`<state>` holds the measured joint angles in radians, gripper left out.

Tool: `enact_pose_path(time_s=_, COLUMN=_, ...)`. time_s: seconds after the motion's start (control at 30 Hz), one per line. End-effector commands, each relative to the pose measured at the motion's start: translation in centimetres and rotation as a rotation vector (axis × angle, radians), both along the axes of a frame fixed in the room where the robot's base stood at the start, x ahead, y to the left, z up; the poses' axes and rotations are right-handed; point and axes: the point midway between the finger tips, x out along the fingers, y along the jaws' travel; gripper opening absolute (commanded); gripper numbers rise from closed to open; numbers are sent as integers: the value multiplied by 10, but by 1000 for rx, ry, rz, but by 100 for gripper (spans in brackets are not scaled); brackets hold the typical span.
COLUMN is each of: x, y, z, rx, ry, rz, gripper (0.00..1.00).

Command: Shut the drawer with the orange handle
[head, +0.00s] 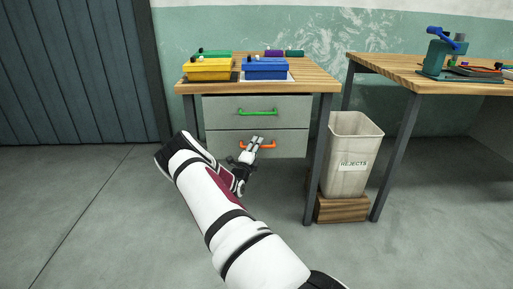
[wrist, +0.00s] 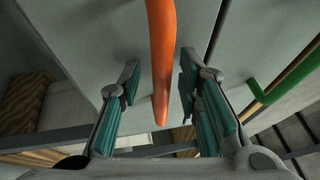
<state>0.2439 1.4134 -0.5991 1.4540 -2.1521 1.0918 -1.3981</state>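The drawer with the orange handle (head: 292,150) is the lower of two grey drawers under the workbench. In the head view its front looks about level with the upper drawer's; I cannot tell any small gap. My gripper (head: 257,142) is in front of it and covers part of the orange handle (head: 270,146). In the wrist view my gripper (wrist: 158,78) is open, with one finger on each side of the orange handle (wrist: 161,60). The fingers look apart from the handle, with nothing gripped.
The upper drawer has a green handle (head: 258,112). A yellow box (head: 208,70) and a blue box (head: 265,69) stand on the workbench (head: 313,80). A rejects bin (head: 345,150) stands on a wooden block to the right. The floor at left is clear.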

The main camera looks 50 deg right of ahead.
Motion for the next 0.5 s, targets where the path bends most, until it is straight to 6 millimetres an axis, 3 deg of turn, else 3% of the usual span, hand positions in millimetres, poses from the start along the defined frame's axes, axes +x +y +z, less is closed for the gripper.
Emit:
enact_pose_path(time_s=0.23, x=-4, y=16, z=-3, rx=0, ry=2, rz=2, gripper=31)
enact_pose_path(time_s=0.5, x=-20, y=66, z=-12, rx=1, ry=3, rz=2, gripper=31)
